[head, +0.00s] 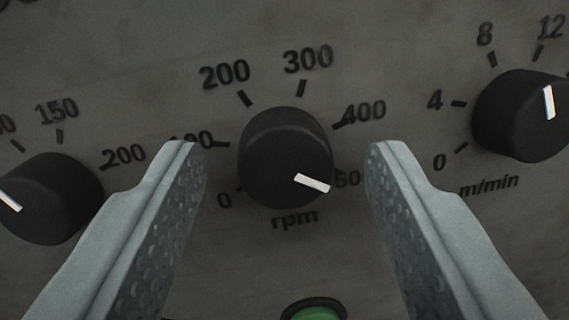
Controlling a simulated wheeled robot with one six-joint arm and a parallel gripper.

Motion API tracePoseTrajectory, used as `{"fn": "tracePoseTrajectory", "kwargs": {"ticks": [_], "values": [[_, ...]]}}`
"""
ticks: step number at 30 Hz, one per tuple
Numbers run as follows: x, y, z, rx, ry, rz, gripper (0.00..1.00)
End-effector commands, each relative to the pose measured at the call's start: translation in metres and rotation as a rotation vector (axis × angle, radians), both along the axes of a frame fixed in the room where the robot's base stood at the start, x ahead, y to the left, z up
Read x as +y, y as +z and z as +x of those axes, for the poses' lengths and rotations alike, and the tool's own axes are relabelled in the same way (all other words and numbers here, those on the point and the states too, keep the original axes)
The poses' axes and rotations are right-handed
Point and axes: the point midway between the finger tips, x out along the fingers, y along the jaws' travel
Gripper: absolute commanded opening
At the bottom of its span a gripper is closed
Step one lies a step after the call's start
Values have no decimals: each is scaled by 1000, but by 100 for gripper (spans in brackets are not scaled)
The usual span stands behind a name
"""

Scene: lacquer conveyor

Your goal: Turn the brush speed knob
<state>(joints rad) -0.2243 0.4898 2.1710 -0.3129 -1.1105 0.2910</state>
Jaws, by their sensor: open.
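The knob marked rpm (284,155) is black and round, with a white pointer line that points to the lower right, near the 500 mark. Its scale runs from 0 at lower left through 200 and 300 at the top to 400 at the right. My gripper (283,155) is open, with one grey finger on each side of this knob. Gaps show between the fingers and the knob, so they appear apart from it. The fingers cover parts of the 100 and 500 labels. How near the fingertips are to the panel is hard to tell.
A second black knob (45,200) is at the left, beside the left finger. A third black knob marked m/min (522,115) is at the right. A green button (315,313) with a dark rim shows at the bottom edge.

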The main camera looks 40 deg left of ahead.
Motion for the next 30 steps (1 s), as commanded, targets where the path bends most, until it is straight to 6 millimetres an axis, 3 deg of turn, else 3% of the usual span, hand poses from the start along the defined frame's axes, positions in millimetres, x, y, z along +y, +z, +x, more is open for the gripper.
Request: {"fn": "tracePoseTrajectory", "kwargs": {"ticks": [4, 11, 22, 30], "values": [[0, 0, 0, 0, 0, 0, 51], [0, 0, 0, 0, 0, 0, 6], [-1, -1, 0, -30, 8, -45, 6], [-2, -1, 0, -130, 41, -193, 6]]}}
